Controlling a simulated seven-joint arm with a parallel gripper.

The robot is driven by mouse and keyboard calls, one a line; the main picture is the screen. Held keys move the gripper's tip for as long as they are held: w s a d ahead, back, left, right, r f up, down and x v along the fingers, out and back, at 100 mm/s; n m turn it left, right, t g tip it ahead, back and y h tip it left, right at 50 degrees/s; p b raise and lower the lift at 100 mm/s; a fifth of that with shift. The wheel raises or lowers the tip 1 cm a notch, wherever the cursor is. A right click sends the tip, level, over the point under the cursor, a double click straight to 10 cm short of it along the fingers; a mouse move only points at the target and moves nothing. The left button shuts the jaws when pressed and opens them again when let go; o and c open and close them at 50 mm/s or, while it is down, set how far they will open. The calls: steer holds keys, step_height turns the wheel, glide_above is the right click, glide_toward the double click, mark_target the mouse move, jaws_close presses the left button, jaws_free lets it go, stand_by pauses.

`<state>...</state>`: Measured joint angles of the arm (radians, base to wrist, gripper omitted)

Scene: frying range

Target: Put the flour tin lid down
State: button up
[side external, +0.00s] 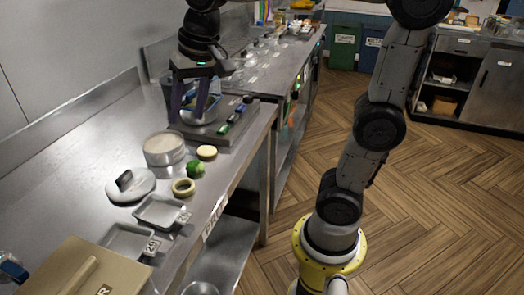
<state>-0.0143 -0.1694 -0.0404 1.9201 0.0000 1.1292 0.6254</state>
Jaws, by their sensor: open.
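A round grey lid (131,185) with a dark upright handle lies flat on the steel counter, apart from my gripper. Behind it stands a round pale tin (164,149), whose top looks light and uncovered; I cannot read any label on it. My gripper (190,114) is open, pointing down at the far end of this counter, over a metal bowl (211,112) on a scale-like plate. The fingers partly hide the bowl, and I cannot tell whether they touch it.
Two small metal trays (161,211) with number tags lie near the front edge. A green vegetable (195,168), a pale ring (183,187) and a small round pale piece (207,153) sit by the tin. A tan board (72,268) with a handle is nearest. The counter's left side is clear.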

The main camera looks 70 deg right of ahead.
steer(key=s+f+n+t, duration=0.1)
steer(key=s+f+n, duration=0.2)
steer(key=s, duration=0.4)
steer(key=s+f+n+t, duration=0.1)
steer(key=s+f+n, duration=0.3)
steer(key=s, duration=0.4)
steer(key=shift+d+f, duration=0.25)
